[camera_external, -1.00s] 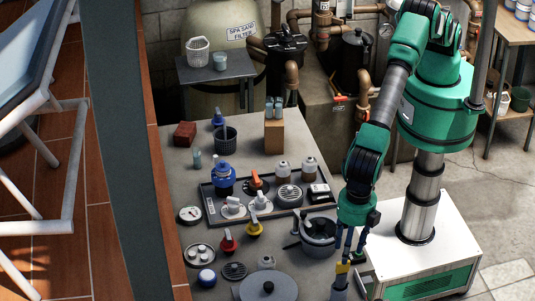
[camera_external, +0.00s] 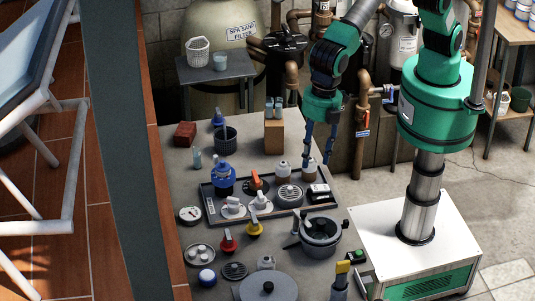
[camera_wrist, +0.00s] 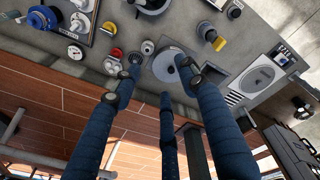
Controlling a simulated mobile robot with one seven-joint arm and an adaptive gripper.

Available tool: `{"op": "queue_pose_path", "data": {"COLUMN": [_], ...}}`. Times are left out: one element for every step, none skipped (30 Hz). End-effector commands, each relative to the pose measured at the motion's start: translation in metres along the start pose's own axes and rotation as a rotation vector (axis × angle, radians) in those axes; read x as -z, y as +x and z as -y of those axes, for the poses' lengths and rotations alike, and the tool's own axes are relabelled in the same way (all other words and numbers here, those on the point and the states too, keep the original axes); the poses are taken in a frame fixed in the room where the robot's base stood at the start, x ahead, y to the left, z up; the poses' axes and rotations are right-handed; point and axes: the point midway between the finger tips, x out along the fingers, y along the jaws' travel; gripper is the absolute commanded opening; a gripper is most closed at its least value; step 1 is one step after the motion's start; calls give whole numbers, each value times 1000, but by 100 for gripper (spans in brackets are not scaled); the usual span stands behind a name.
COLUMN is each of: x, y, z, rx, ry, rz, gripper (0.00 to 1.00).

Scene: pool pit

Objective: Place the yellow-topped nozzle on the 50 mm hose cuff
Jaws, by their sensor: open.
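A yellow-topped piece (camera_external: 343,267), which looks like the nozzle, stands upright at the front right of the bench, on or part of a blue-grey cylinder (camera_external: 339,290). The picture's lower edge cuts the cylinder off. The yellow top also shows in the wrist view (camera_wrist: 219,43), beside a dark round end (camera_wrist: 207,31). I cannot tell if that cylinder is the hose cuff, or how well the two are seated. My gripper (camera_external: 318,160) hangs above the bench's back right, clear of the yellow top. Its blue fingers (camera_wrist: 162,75) are spread and empty in the wrist view.
A grey pot (camera_external: 320,232) stands behind the yellow top, and a round lid (camera_external: 268,290) lies to its left. A tray (camera_external: 215,216) of fittings fills mid-bench. A yellow-handled valve (camera_external: 254,229) and a red-handled one (camera_external: 228,241) stand before it. A wooden block (camera_external: 275,137) stands behind.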

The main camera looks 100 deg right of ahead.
Motion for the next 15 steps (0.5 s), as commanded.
{"op": "queue_pose_path", "data": {"x": [-16,-25,-37,-46,-55,-67,-76,-86,-99,-108,-117,-130,-140,-149,-162], "y": [-18,-26,-37,-46,-53,-64,-72,-79,-89,-97,-103,-113,-120,-126,-135], "z": [-9,-13,-18,-22,-25,-29,-32,-34,-37,-39,-41,-44,-45,-46,-47], "rx": [-7,-10,-14,-17,-20,-24,-28,-30,-35,-38,-41,-46,-49,-52,-57], "ry": [29,46,69,86,101,124,141,158,180,196,213,236,252,268,291], "rz": [-8,-11,-16,-20,-23,-28,-31,-34,-39,-43,-46,-51,-55,-58,-63], "gripper": [43,43,43,43,43,43,43,43,43,43,43,43,43,43,43]}}
